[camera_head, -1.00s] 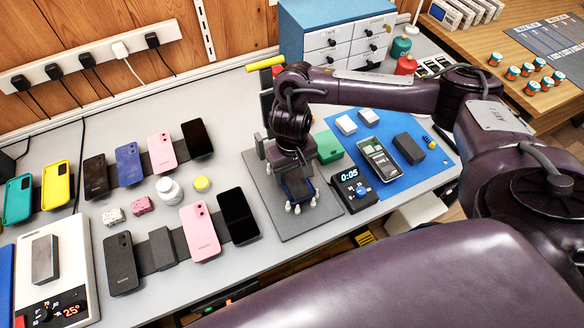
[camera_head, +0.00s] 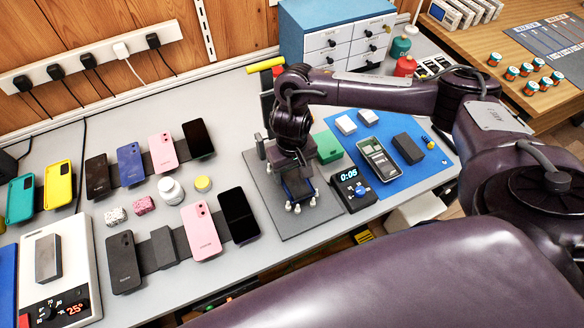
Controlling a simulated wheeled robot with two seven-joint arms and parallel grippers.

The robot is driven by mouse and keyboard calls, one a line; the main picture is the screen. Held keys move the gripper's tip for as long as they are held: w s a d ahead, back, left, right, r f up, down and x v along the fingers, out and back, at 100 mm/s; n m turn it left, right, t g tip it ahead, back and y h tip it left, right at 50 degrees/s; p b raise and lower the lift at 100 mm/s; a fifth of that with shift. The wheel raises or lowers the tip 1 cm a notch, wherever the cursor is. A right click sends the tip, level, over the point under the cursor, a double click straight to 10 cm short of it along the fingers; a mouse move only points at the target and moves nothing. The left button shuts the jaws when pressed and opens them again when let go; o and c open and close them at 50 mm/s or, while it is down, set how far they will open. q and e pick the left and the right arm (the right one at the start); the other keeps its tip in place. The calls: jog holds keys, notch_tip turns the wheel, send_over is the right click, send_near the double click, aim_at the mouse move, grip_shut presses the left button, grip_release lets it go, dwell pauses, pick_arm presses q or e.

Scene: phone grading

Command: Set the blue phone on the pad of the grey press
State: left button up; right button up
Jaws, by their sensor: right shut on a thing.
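The grey press (camera_head: 283,226) stands in the middle of the bench, with a flat base plate and a yellow-ended lever (camera_head: 265,64). My right gripper (camera_head: 294,172) points down over its pad and is shut on a dark thing with blue edges, which looks like the blue phone (camera_head: 299,187). It lies low at the pad, between small white pegs; my wrist hides its far part, and I cannot tell whether it touches the pad. Another blue phone (camera_head: 130,165) lies in the back row at left. My left gripper is out of view.
A timer (camera_head: 353,189) and a blue mat (camera_head: 413,178) with a meter and blocks lie right of the press. A black phone (camera_head: 238,215) lies close to its left. A green block (camera_head: 328,147) stands behind. Rows of phones fill the left side.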

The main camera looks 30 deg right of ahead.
jog(key=shift+f+p, duration=0.3)
dwell(0.8)
jog(key=shift+p, duration=0.5)
dwell(0.4)
jog(key=shift+f, duration=0.1)
jog(key=o, duration=1.4)
jog(key=shift+r+p, duration=0.65)
jog(key=shift+p, duration=0.4)
notch_tip(320, 180, up, 7)
jog(key=p, duration=0.9)
dwell(0.6)
